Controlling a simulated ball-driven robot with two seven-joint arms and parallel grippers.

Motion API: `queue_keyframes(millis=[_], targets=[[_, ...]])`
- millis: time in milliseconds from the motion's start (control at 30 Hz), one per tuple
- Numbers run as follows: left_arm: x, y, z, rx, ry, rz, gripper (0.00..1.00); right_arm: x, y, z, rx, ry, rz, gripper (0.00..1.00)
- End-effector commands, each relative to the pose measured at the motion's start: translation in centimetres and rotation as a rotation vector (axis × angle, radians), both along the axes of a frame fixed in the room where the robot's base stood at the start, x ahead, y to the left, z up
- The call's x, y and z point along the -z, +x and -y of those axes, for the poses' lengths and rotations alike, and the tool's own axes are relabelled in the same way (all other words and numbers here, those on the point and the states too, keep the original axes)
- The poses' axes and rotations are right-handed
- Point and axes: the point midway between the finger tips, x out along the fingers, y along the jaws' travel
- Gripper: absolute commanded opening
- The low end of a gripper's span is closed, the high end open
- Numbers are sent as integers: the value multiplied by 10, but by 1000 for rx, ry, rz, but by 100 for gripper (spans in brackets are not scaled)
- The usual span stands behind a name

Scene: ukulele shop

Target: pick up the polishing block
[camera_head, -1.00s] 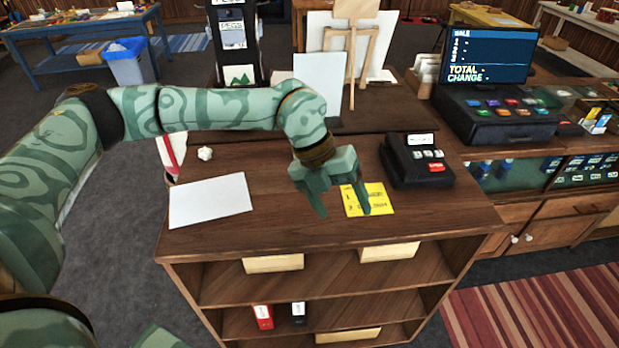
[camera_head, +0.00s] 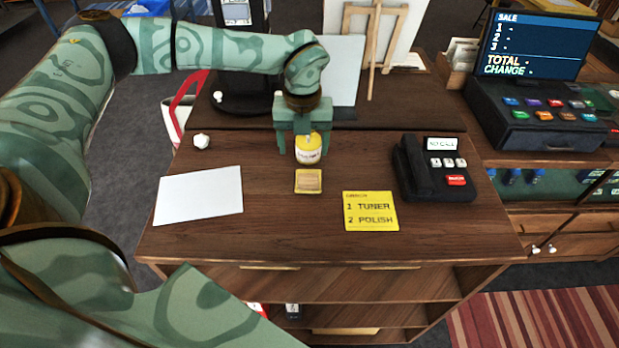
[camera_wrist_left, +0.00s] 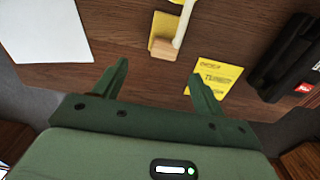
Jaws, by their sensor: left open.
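The polishing block (camera_head: 308,180) looks like a small tan block on a yellow square pad, lying on the brown counter (camera_head: 250,235). The block also shows in the left wrist view (camera_wrist_left: 165,48), just beyond the fingertips. My right gripper is not in view.
A white sheet (camera_head: 198,196) lies to the left. A small white object (camera_head: 201,141) sits at the back left. The counter's front strip is clear.

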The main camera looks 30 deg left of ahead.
Motion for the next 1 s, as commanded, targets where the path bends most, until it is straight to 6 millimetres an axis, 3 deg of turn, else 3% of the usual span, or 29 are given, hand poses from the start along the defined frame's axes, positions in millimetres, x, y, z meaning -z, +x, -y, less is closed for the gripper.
queue_keyframes(millis=[100,367,633,933,1000], targets=[[27,0,0,0,1,-3,71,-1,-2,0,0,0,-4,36],[52,1,2,0,-1,1,71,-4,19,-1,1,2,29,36],[93,3,8,0,-1,-1,71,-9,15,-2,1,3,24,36],[100,3,8,0,-1,1,71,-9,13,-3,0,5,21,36],[100,3,8,0,-1,1,51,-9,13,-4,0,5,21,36]])
